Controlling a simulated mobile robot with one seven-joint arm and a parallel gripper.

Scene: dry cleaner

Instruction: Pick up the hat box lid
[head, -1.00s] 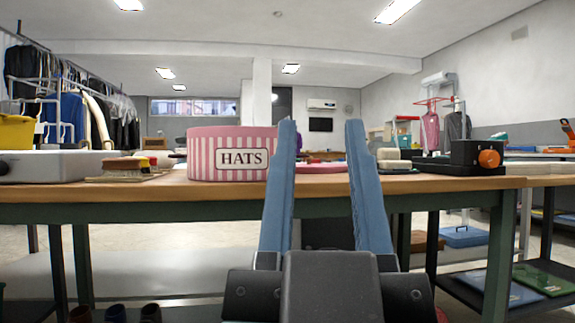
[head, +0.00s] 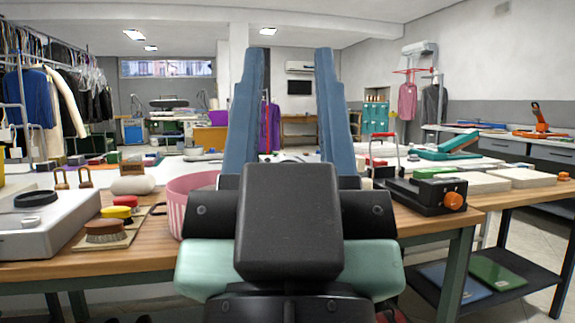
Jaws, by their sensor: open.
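The pink striped hat box (head: 182,212) stands on the wooden table, left of my gripper, and is partly hidden behind it. It looks open at the top, with a plain pink inside wall showing. I cannot make out the lid now; my gripper and wrist block that part of the table. My gripper (head: 294,55) is open, its two blue fingers pointing up and forward above the table, with nothing between them.
Brushes on a board (head: 112,225) and a white appliance (head: 45,235) are on the left of the wooden table (head: 95,267). A black device with an orange knob (head: 430,195) stands on the right. Pale slabs (head: 520,177) lie further right.

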